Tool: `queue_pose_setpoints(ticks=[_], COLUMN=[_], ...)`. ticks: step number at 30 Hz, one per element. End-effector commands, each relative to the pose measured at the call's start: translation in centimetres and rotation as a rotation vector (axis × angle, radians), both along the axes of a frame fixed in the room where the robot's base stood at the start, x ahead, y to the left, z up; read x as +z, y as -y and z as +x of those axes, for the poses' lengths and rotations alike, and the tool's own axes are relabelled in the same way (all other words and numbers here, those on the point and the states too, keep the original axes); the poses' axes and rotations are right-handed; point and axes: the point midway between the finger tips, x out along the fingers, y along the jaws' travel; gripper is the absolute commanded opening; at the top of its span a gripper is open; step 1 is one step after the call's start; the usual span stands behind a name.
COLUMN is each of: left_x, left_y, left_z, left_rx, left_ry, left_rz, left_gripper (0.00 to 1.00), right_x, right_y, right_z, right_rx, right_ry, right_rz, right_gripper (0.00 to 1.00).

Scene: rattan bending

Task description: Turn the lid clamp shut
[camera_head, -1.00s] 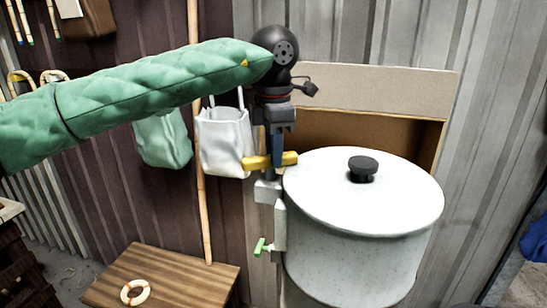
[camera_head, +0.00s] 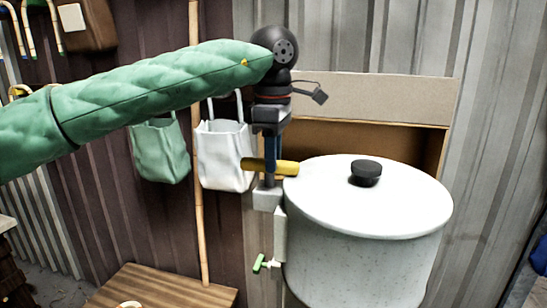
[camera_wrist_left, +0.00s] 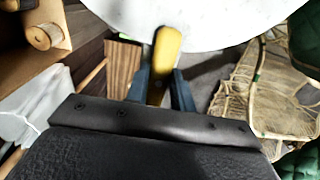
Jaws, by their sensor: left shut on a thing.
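The large speckled pale pot (camera_head: 360,265) stands at right with its white lid (camera_head: 330,200) on, topped by a black knob. The lid clamp's yellow handle (camera_head: 285,168) lies roughly sideways at the lid's left edge, above a pale block (camera_head: 266,199). My left gripper (camera_head: 270,178) points down from above and is shut on this handle. The left wrist view shows the yellow handle (camera_wrist_left: 167,52) between the blue fingers, one end pointing toward the lid (camera_wrist_left: 215,20). The fingers hide the handle's middle. My right gripper is not in view.
A green-handled tap (camera_head: 259,263) sticks out below the clamp. An open cardboard box (camera_head: 380,95) stands behind the pot. A wooden table (camera_head: 160,290) is at lower left.

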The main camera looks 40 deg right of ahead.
Motion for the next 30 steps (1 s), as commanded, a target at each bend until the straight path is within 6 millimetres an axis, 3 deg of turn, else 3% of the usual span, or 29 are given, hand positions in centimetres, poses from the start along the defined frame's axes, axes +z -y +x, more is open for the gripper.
queue_pose_setpoints(ticks=[11, 12, 15, 24, 30], left_x=[0.2, 0.2, 0.1, 0.2, 2.4], left_y=[0.0, 0.0, 0.0, 0.0, 0.0], left_z=[0.1, 0.1, 0.1, 0.0, 0.1], left_rx=[-0.002, -0.002, -0.002, -0.002, -0.001], left_ry=[0.001, 0.001, 0.001, 0.001, 0.002], left_rz=[-0.002, -0.002, -0.002, -0.001, -0.001], left_gripper=[0.01, 0.32, 0.45, 0.45, 0.45], right_x=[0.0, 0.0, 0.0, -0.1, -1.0], right_y=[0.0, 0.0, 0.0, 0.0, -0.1], right_z=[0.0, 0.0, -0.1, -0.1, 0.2], right_rx=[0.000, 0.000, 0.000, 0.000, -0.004], right_ry=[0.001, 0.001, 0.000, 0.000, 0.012], right_rz=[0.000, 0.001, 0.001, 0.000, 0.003], right_gripper=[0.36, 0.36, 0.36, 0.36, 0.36])
